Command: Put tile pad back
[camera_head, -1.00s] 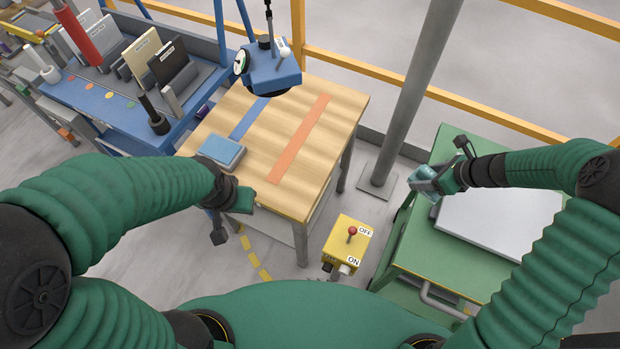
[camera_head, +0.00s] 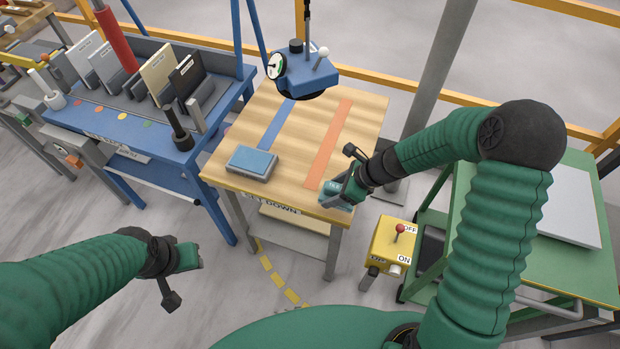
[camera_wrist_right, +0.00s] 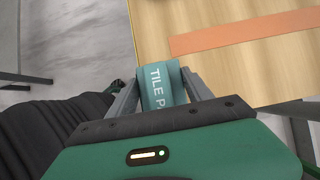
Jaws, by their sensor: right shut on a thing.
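The teal tile pad (camera_wrist_right: 160,85), lettered "TILE P…" with the rest hidden, is between the fingers of my right gripper (camera_head: 338,195). It also shows in the head view (camera_head: 336,190) at the front right corner of the wooden table (camera_head: 300,130), near the lower end of the orange strip (camera_head: 329,143). I cannot tell whether the pad touches the tabletop. My left gripper (camera_head: 188,258) is off the table at the lower left, over the floor; its fingers are too small to read.
A blue-grey block (camera_head: 251,161) lies at the table's left front. A blue suction-like device (camera_head: 302,75) hangs over its back. A yellow ON/OFF box (camera_head: 391,243) stands in front right. A green cart (camera_head: 580,265) carries a grey slab (camera_head: 570,205). A blue rack (camera_head: 130,120) holds upright plates.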

